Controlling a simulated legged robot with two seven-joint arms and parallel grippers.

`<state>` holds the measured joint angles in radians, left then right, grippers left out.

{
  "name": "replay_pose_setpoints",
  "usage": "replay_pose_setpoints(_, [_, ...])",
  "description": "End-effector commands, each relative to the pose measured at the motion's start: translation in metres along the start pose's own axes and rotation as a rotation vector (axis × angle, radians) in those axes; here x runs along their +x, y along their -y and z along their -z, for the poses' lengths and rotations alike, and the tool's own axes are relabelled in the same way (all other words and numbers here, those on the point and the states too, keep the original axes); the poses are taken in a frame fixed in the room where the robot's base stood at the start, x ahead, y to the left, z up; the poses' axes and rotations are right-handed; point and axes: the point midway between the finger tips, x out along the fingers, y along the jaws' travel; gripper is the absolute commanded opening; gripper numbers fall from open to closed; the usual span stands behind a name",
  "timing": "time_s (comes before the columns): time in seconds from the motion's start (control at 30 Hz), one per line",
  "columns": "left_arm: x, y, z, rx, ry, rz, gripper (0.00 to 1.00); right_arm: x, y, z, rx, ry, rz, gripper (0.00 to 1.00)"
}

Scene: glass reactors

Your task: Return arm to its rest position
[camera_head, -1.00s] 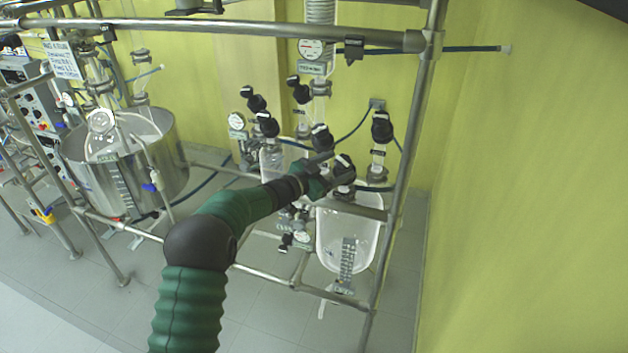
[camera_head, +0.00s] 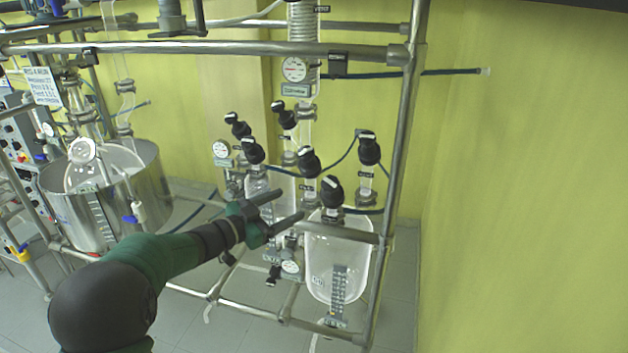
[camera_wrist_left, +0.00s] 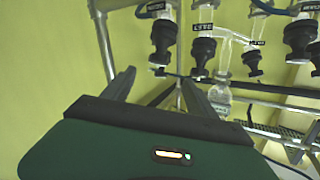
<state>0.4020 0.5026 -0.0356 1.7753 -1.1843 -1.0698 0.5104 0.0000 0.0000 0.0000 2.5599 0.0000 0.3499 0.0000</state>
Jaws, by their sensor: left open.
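My left arm (camera_head: 150,262) is green and black and comes in from the bottom left of the head view. It reaches up and right toward the glass reactor rig. My left gripper (camera_head: 290,205) is open, with its two fingers apart and nothing between them. It is in front of the valves and the clear vessels, left of the clear glass vessel (camera_head: 335,250) in the head view. In the left wrist view the open gripper (camera_wrist_left: 160,88) shows its two dark fingers, with black-knobbed valves (camera_wrist_left: 165,35) beyond them. My right gripper is not in view.
Metal frame pipes (camera_head: 397,150) enclose the rig. Several black-knobbed valves (camera_head: 332,190) stand close around the gripper. A steel pot (camera_head: 80,205) is at the left. The yellow wall (camera_head: 530,200) bounds the right.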

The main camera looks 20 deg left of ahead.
Motion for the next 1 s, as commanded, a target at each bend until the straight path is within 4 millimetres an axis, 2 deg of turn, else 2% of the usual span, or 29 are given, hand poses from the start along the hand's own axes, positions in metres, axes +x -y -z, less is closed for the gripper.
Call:
replay_pose_setpoints(0.07, [0.000,-0.001,-0.002,-0.002,0.004,0.006,0.67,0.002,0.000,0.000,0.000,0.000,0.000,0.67])
replay_pose_setpoints(0.17, [0.003,-0.004,-0.019,-0.020,0.049,0.066,0.67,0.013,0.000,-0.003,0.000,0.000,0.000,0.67])
replay_pose_setpoints(0.27, [0.000,-0.017,-0.062,-0.077,0.183,0.195,0.67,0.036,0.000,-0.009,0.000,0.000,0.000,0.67])
replay_pose_setpoints(0.3, [-0.007,-0.027,-0.087,-0.113,0.263,0.251,0.67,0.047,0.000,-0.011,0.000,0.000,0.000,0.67])
replay_pose_setpoints(0.37, [-0.022,-0.046,-0.120,-0.165,0.385,0.314,0.67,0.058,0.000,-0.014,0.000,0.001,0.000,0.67])
replay_pose_setpoints(0.4, [-0.034,-0.060,-0.140,-0.199,0.463,0.341,0.67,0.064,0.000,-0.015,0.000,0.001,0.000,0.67])
replay_pose_setpoints(0.5, [-0.065,-0.100,-0.185,-0.280,0.644,0.376,0.67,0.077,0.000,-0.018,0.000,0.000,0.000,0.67])
replay_pose_setpoints(0.57, [-0.085,-0.127,-0.209,-0.327,0.746,0.381,0.67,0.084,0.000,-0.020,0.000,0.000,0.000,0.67])
replay_pose_setpoints(0.7, [-0.136,-0.196,-0.255,-0.432,0.973,0.356,0.67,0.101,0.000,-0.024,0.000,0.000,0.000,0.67])
replay_pose_setpoints(0.8, [-0.171,-0.243,-0.277,-0.502,1.114,0.318,0.67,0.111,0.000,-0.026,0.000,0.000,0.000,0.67])
replay_pose_setpoints(0.9, [-0.198,-0.281,-0.289,-0.557,1.220,0.278,0.67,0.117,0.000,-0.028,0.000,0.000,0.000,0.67])
replay_pose_setpoints(1.0, [-0.214,-0.301,-0.293,-0.590,1.279,0.252,0.67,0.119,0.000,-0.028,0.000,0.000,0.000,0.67])
